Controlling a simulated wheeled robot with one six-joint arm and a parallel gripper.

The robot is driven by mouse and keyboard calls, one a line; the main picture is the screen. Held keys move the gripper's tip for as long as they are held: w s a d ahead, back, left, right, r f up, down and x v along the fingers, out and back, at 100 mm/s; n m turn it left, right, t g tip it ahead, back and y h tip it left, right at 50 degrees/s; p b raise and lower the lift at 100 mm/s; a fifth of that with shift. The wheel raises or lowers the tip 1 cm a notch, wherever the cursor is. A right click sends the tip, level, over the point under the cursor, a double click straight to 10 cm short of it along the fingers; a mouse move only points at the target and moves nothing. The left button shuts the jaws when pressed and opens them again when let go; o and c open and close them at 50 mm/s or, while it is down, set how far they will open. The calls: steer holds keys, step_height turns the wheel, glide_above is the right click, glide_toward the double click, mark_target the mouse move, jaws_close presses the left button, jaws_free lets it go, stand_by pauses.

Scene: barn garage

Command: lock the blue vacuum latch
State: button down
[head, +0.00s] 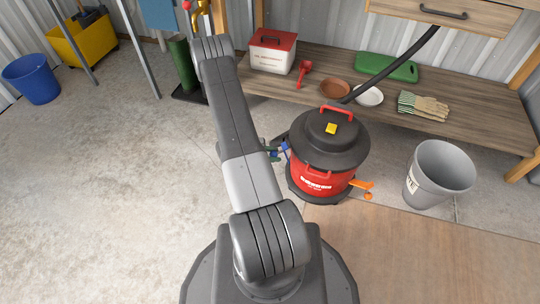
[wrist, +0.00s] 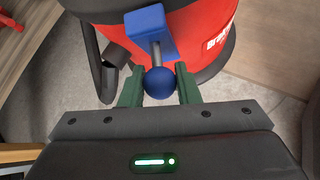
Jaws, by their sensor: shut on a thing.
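The red vacuum (head: 318,180) with a black lid stands on the floor in front of the wooden shelf. Its blue latch (wrist: 151,33) is on the side facing my gripper, with a metal rod ending in a blue ball knob (wrist: 159,83). In the head view the blue latch (head: 284,146) is small, at the vacuum's left side. My gripper (wrist: 159,88) has its two green fingers on either side of the knob, shut on it. In the head view my arm hides part of the surroundings, and the gripper shows only in small part beside the vacuum.
An orange latch (head: 362,184) sticks out at the vacuum's right side. A grey bin (head: 438,175) stands to the right. A black hose (head: 395,62) rises from the vacuum past the low shelf (head: 460,126).

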steer(key=shift+w+d+r+g+y, duration=0.15)
steer(key=shift+d+r+y, duration=0.15)
steer(key=shift+y, duration=0.2)
steer(key=shift+d+r+g+y, duration=0.2)
steer(key=shift+d+y, duration=0.15)
steer(key=shift+y, duration=0.15)
steer(key=shift+w+d+r+b, duration=0.15)
steer(key=shift+d+r+b, duration=0.2)
steer(key=shift+d+b, duration=0.1)
steer(key=c, duration=1.1)
jaws_free()
steer(key=p+v, duration=0.4)
steer(key=v, duration=0.9)
steer(key=shift+a+r, duration=0.2)
steer(key=shift+a, duration=0.2)
steer(key=shift+d+f, duration=0.1)
